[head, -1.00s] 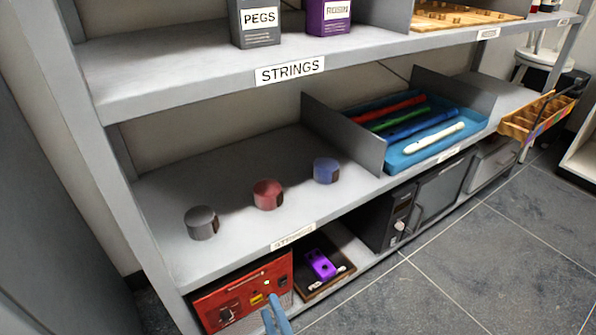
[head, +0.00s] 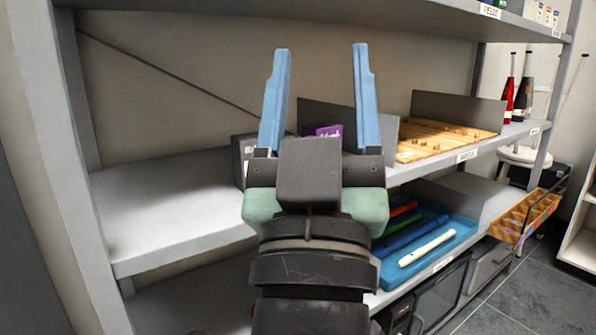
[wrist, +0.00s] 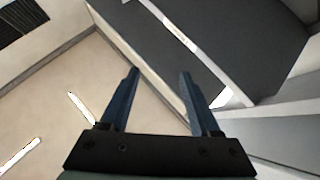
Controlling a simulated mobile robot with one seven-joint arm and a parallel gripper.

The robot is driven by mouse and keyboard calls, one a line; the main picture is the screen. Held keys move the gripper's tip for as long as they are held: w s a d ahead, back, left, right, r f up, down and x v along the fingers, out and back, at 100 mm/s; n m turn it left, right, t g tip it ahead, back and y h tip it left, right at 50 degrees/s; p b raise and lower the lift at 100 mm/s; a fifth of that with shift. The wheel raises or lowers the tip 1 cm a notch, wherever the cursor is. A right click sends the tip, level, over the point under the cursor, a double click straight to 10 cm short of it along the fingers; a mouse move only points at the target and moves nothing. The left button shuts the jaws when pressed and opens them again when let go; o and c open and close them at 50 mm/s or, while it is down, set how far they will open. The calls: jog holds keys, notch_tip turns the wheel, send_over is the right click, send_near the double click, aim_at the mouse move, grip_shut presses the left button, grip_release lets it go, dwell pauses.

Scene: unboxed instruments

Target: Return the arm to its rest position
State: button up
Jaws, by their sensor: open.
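My gripper (head: 320,62) is raised in the middle of the head view, its two blue fingers pointing up and spread apart with nothing between them. It stands in front of the shelf unit, and my wrist hides part of the middle shelf (head: 165,205). In the wrist view my gripper (wrist: 158,78) is also open and empty, with the ceiling and the underside of a dark shelf (wrist: 240,45) beyond it.
A grey box and a purple box (head: 322,130) are partly hidden behind my gripper. A wooden pegged board (head: 445,138) lies to their right. Below, a blue tray (head: 455,232) holds coloured recorders. An orange basket (head: 525,215) hangs at the right. The middle shelf's left part is bare.

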jog(key=s+a+r+t+y+p, duration=0.1)
jog(key=s+a+r+y+p, duration=0.15)
jog(key=s+r, duration=0.45)
notch_tip(320, 180, up, 36)
jog(key=w+p, duration=0.1)
jog(key=p, duration=3.5)
jog(key=shift+d, duration=0.35)
jog(key=shift+w+r, duration=0.1)
